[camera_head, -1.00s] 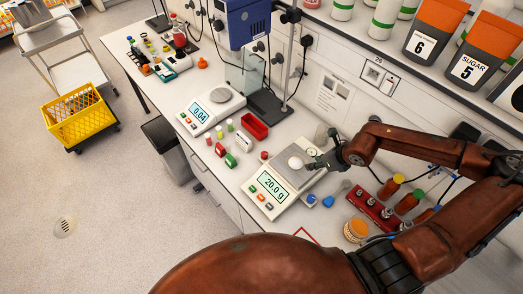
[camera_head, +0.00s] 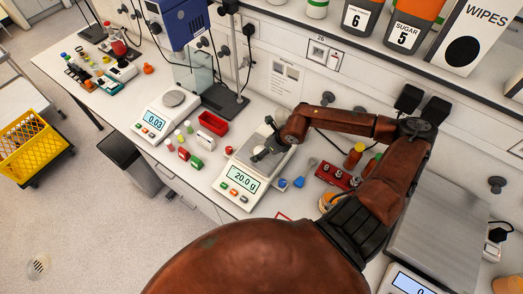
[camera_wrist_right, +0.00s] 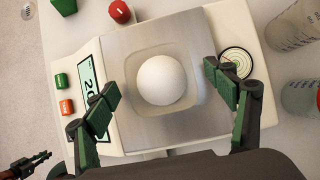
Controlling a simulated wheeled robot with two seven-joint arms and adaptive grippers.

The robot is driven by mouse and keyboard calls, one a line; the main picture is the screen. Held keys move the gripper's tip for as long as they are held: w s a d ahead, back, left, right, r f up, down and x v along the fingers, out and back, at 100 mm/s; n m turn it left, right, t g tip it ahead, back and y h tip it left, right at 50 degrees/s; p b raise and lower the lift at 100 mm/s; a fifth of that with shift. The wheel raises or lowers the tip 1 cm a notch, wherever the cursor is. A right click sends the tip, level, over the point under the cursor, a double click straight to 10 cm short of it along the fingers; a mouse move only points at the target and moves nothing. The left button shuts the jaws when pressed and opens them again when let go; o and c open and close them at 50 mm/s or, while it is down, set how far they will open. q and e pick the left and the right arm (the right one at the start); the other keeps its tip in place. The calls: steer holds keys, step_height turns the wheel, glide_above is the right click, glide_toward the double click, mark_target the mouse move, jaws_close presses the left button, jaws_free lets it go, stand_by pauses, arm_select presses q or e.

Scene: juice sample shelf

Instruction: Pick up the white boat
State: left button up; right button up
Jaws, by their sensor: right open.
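The white boat (camera_wrist_right: 135,66) is a pale rounded-square dish on the metal pan of a balance (camera_head: 240,177), holding a round white mound (camera_wrist_right: 161,80). My right gripper (camera_wrist_right: 164,82) is open, one finger on each side of the boat, apart from the mound. Whether the fingers touch the boat's rim is unclear. The balance display reads 20.0 g. A small brown and green part at the wrist view's lower left looks like my left gripper (camera_wrist_right: 27,163); its jaws are unclear.
A round bubble level (camera_wrist_right: 235,62) sits beside the right finger. Clear containers (camera_wrist_right: 296,25) stand close at the right. A red tray (camera_head: 213,123), small coloured blocks and a second balance (camera_head: 157,121) stand left. A red rack (camera_head: 336,176) stands right.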

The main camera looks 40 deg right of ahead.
steer(key=shift+c, duration=0.3)
steer(key=c, duration=1.2)
